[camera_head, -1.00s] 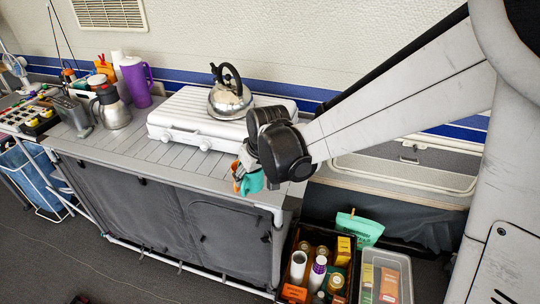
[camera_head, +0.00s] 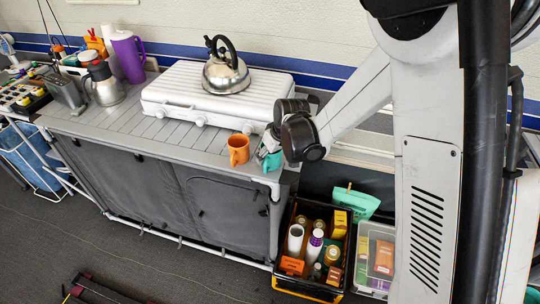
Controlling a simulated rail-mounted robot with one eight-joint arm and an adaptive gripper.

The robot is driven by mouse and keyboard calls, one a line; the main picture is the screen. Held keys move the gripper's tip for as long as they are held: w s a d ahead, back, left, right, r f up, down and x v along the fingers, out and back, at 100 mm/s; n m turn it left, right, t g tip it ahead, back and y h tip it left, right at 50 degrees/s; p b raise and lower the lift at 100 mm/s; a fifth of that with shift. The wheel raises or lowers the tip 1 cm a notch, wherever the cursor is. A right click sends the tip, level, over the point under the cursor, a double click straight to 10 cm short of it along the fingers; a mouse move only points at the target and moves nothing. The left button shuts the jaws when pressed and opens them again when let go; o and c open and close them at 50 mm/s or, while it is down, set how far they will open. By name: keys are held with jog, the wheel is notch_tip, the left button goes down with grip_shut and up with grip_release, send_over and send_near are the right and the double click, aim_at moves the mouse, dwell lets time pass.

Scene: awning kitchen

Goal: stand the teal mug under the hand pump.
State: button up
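The teal mug (camera_head: 272,161) is at the tip of my gripper (camera_head: 269,148), by the counter's front right corner. My gripper seems to be shut on it; its fingers are partly hidden by the wrist and the mug. I cannot tell whether the mug's base touches the counter (camera_head: 200,157). An orange mug (camera_head: 238,150) stands just left of it, apart from it. I cannot clearly make out the hand pump; a small blue and white object (camera_head: 7,44) at the far left edge is too small and cut off to identify.
A white stove (camera_head: 180,105) with a steel kettle (camera_head: 226,73) stands behind the mugs. A steel flask (camera_head: 104,88), a purple jug (camera_head: 129,58) and a grey container (camera_head: 66,95) stand to the left. A black crate (camera_head: 283,235) of bottles is on the floor below. The counter's front left strip is clear.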

jog(key=shift+f, duration=0.35)
jog(key=o, duration=1.2)
jog(key=shift+r, duration=0.1)
jog(key=shift+c, duration=0.2)
jog(key=shift+r, duration=0.15)
jog(key=shift+s+r, duration=0.1)
jog(key=shift+r, duration=0.15)
jog(key=s+d+r+m+t, duration=0.1)
jog(key=s+d+r, duration=0.3)
jog(key=r, duration=0.4)
jog(key=s+d+r+m, duration=0.1)
jog(key=s+d+r, duration=0.3)
jog(key=r, duration=0.5)
jog(key=s+d+r+m+t+h, duration=0.1)
jog(key=s+d, duration=0.4)
jog(key=s, duration=0.5)
jog(key=s+d+r+m+t+h, duration=0.1)
jog(key=s+d+r+m, duration=0.2)
jog(key=s+d, duration=0.3)
jog(key=s+r, duration=0.1)
jog(key=s, duration=0.3)
jog(key=shift+r+m+t+h+p, duration=0.15)
jog(key=shift+m+t+h+p, duration=0.15)
jog(key=shift+m+p, duration=0.1)
